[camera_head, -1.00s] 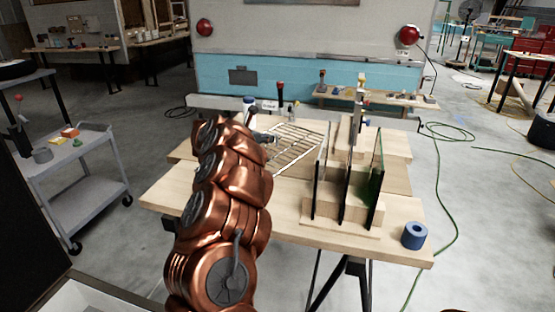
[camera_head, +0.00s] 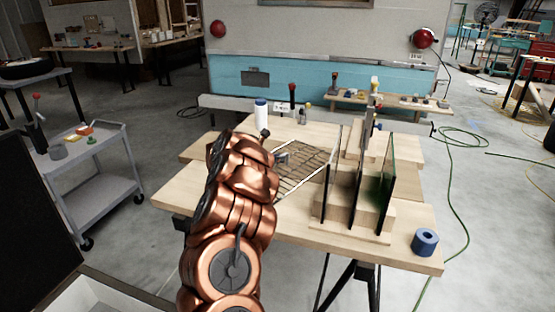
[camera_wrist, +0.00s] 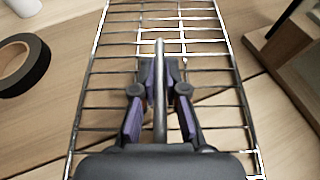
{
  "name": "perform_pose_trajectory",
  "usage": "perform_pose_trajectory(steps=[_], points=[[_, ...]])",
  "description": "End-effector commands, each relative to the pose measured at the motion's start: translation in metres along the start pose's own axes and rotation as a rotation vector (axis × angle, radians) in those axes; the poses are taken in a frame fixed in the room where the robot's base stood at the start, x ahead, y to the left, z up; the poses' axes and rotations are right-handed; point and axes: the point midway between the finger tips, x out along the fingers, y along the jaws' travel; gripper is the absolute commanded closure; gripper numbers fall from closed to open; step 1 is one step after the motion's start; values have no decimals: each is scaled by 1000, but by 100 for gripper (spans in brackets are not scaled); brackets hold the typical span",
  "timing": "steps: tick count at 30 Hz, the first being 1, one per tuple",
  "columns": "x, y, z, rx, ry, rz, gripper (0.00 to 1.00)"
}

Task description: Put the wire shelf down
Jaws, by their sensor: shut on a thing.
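The wire shelf (camera_head: 300,183) is a flat metal grid over the wooden worktable (camera_head: 215,190), left of the rack of upright dark panels. It looks roughly level with the tabletop; whether it touches cannot be told. In the wrist view the wire shelf (camera_wrist: 88,92) fills the middle, with table boards showing through it. My gripper (camera_wrist: 160,72) is shut on the shelf's central rod, which runs between its purple-sided fingers. In the head view my gripper (camera_head: 282,157) is small and my copper arm hides the shelf's left part.
A wooden rack with dark panels (camera_head: 386,185) stands close to the shelf's right. A blue tape roll (camera_head: 425,242) sits at the table's front right corner. A white bottle (camera_head: 261,113) and tools stand behind. A black tape roll (camera_wrist: 24,67) lies left of the shelf.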

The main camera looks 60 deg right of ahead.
Motion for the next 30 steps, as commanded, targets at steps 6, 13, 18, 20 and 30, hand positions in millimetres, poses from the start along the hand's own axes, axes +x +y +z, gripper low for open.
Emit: perform_pose_trajectory(steps=[6,13,18,20,30], points=[[0,0,-1,1,0,0,77],[0,0,-1,0,0,0,63],[0,0,-1,0,0,0,63],[0,0,0,0,0,0,63],[-25,0,-2,2,2,1,63]])
